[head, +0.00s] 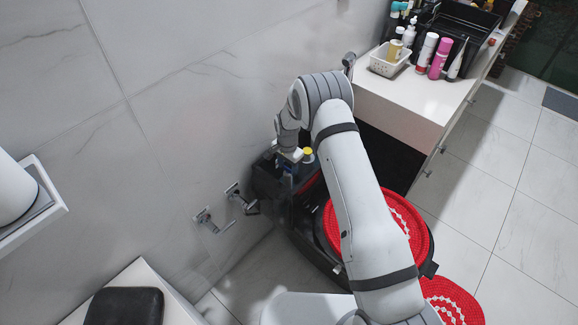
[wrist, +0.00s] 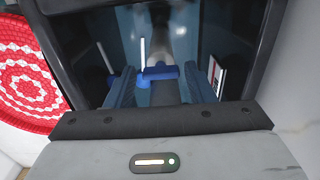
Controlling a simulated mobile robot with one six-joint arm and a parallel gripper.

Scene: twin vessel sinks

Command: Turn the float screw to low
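In the wrist view I look down into an open dark cistern (wrist: 66,20) with water and fittings inside. A blue fitting (wrist: 160,73) with a thin white rod (wrist: 142,48) lies between the fingertips of my gripper (wrist: 159,80). The two blue fingers stand apart, one on each side, and no firm grip shows. I cannot tell which part is the float screw. A red and white marked strip (wrist: 215,75) is on the right. In the head view my gripper (head: 288,160) reaches down at the black cistern (head: 268,178); its fingertips and the fittings are hidden there.
A yellow-topped object (head: 308,155) stands beside the gripper. A red round cover (head: 418,235) lies on the black toilet. The tiled wall (head: 150,130) is close on the left, with small metal valves (head: 235,192). A white counter (head: 405,92) with bottles is behind.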

